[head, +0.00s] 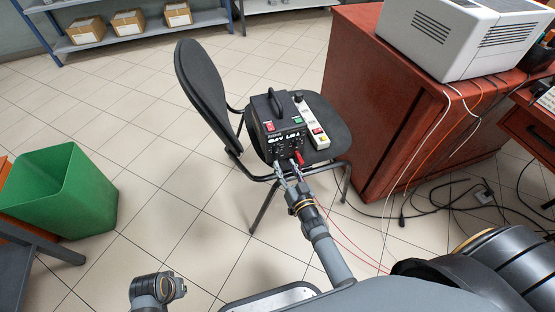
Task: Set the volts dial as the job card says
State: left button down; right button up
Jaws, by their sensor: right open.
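A black power supply (277,120) with a carry handle stands on the seat of a black chair. Its front face has a lit white readout (284,138), too small to read surely. Small dark knobs sit below the readout, partly behind my fingers; I cannot tell which is the volts dial. My right gripper (287,167) is open, its fingers pointing at the lower front of the power supply. I cannot tell whether they touch it. A red plug (299,157) is by the right finger. No job card can be made out. My left gripper is not in view.
A white power strip (312,120) lies beside the power supply on the chair (340,135). A red cabinet (345,90) bearing a white machine (462,35) stands right, with cables on the floor. A green bin (62,190) stands left. Tiled floor between is clear.

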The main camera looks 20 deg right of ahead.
aim_at(278, 153)
jog(key=w, duration=0.2)
jog(key=w+b, duration=0.1)
jog(key=w, duration=0.1)
jog(key=shift+w+a+f, duration=0.15)
jog(key=shift+w, duration=0.6)
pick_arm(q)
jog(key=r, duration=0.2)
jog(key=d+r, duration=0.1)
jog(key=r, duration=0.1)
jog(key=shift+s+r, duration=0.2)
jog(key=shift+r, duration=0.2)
pick_arm(e)
jog(key=shift+c, duration=0.6)
grip_shut()
